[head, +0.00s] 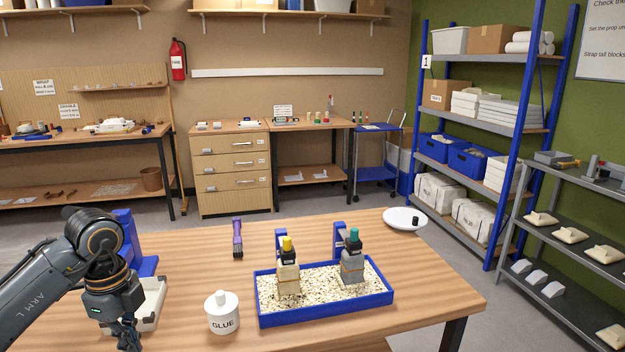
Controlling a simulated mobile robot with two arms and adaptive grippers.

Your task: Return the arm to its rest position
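My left arm comes in from the left, and my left gripper (130,340) points down at the lower left of the head view. It is over or just beside the near edge of a white tray (152,303). Its fingertips run to the bottom edge of the picture, so I cannot tell whether it is open or shut or whether it touches anything. My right arm and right gripper are not in view.
A glue bottle (222,313) stands right of the gripper. A purple brush (238,238) and white dish (405,220) lie behind. The table's right side is clear.

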